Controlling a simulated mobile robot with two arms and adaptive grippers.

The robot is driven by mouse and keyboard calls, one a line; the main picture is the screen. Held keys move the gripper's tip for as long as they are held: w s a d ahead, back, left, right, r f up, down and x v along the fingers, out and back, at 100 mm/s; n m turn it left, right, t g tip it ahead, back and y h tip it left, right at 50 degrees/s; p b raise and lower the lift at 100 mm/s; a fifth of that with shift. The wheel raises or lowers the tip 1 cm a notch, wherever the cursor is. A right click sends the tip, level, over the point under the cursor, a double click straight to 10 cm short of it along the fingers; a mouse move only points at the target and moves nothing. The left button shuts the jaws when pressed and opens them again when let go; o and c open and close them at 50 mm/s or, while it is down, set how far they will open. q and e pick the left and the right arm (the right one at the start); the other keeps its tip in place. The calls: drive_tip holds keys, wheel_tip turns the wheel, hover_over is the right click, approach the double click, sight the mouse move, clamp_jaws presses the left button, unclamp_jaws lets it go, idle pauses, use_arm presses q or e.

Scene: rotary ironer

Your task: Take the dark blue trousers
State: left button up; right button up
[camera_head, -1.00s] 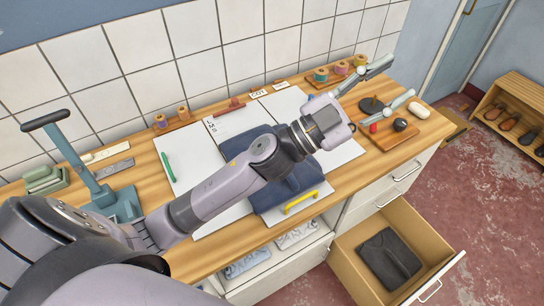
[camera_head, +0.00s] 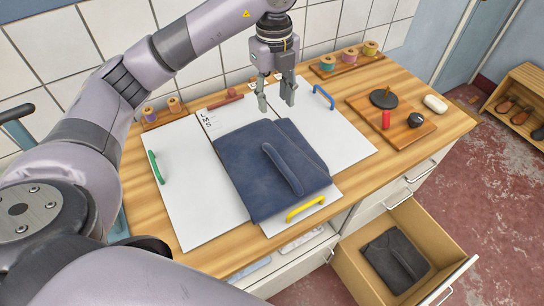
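The dark blue trousers (camera_head: 255,160) lie folded on the white folding board (camera_head: 185,200) on the wooden counter. A narrow folded strip of the cloth lies on top. My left gripper (camera_head: 277,104) points down just above or behind the far edge of the trousers. Its two fingers are apart, with nothing seen between them. Whether the fingertips touch the board cannot be told. My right gripper does not show.
The board has green (camera_head: 155,167), blue (camera_head: 323,97) and yellow (camera_head: 306,208) handles. A wooden tray (camera_head: 408,133) with small items stands right. An open drawer (camera_head: 350,274) holds a dark folded garment (camera_head: 394,262). Thread spools (camera_head: 349,55) stand at the back.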

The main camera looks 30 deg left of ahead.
use_arm(q)
drive_tip(key=p, duration=0.3)
hover_over(272, 151)
drive_tip(key=f, duration=1.2)
drive_tip(key=shift+w, duration=0.3)
drive_tip(key=shift+s+f, duration=0.1)
drive_tip(key=shift+f, duration=0.1)
drive_tip(key=f, duration=0.1)
drive_tip(key=f+p, duration=0.1)
drive_tip(key=f, duration=0.1)
drive_tip(key=f+p, duration=0.1)
drive_tip(key=shift+s+f, duration=0.15)
drive_tip(key=shift+s, duration=0.15)
drive_tip(key=shift+f, duration=0.25)
drive_tip(key=shift+w, duration=0.1)
drive_tip(key=shift+c, duration=0.5)
clamp_jaws()
drive_tip(key=shift+r, duration=0.1)
